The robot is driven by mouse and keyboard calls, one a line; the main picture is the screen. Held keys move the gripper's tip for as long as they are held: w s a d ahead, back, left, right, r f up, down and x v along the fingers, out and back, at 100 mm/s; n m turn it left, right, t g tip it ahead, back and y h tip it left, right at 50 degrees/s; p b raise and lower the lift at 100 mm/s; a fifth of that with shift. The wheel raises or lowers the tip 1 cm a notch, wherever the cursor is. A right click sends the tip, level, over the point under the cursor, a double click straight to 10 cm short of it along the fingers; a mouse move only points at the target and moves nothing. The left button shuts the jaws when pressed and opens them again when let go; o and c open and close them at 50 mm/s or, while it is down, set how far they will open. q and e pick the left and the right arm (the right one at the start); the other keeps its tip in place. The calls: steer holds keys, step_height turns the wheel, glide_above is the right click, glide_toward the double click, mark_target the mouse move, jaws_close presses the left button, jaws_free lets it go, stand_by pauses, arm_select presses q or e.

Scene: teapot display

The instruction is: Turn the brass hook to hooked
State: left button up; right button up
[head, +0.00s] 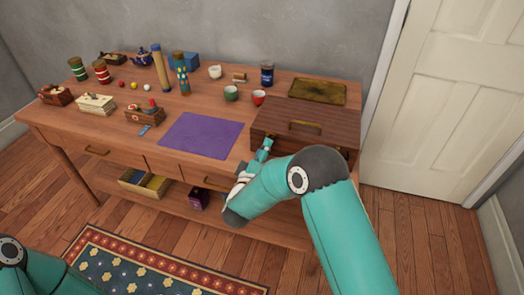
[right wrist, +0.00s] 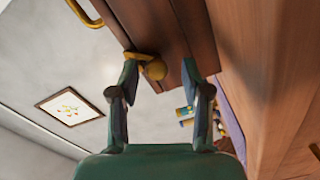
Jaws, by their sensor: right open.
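The brass hook (right wrist: 150,67) shows in the right wrist view on the dark wooden box, with a rounded knob at its end. My right gripper (right wrist: 161,76) is open there, its fingertips close to the box. The hook is between the fingers, nearer the left one, and partly overlapped by it; I cannot tell if they touch. In the head view the wooden box (head: 275,116) stands at the table's right front, and my right gripper (head: 266,147) is at its front left. The hook is too small or hidden to make out there. My left gripper is out of view.
A purple mat (head: 200,135) lies to the left. Red (head: 259,97) and green (head: 231,93) cups stand behind. Several other items fill the table's left and back.

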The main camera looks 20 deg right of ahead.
steer(key=shift+s+a, duration=0.1)
steer(key=v, duration=1.1)
steer(key=shift+s+a, duration=0.25)
steer(key=shift+s, duration=0.05)
